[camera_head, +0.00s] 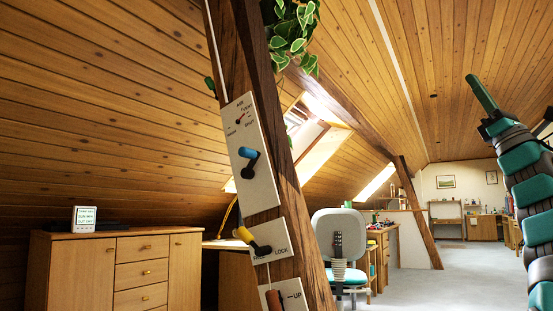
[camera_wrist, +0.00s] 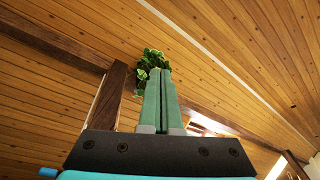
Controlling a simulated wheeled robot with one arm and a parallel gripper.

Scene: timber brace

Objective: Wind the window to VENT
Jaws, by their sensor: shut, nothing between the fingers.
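A white panel (camera_head: 262,190) on the dark timber brace (camera_head: 232,60) carries a small dial with a red pointer (camera_head: 240,118). Its labels are too small to read surely. Below the dial is a crank with a blue handle (camera_head: 249,153) and a black arm slanting down-left. A roof window (camera_head: 318,150) shows behind the brace, partly hidden by it. My gripper (camera_head: 473,82) is raised at the right, well apart from the panel, pointing up-left. In the wrist view its green fingers (camera_wrist: 160,75) are together and empty. The panel is not in the wrist view.
Lower on the brace are a yellow handle (camera_head: 243,234) on a plate marked LOCK and a brown-orange handle (camera_head: 273,299) beside "UP". A leafy plant (camera_head: 290,35) hangs by the brace top. A chair (camera_head: 340,245) stands behind, a cabinet (camera_head: 115,265) at left.

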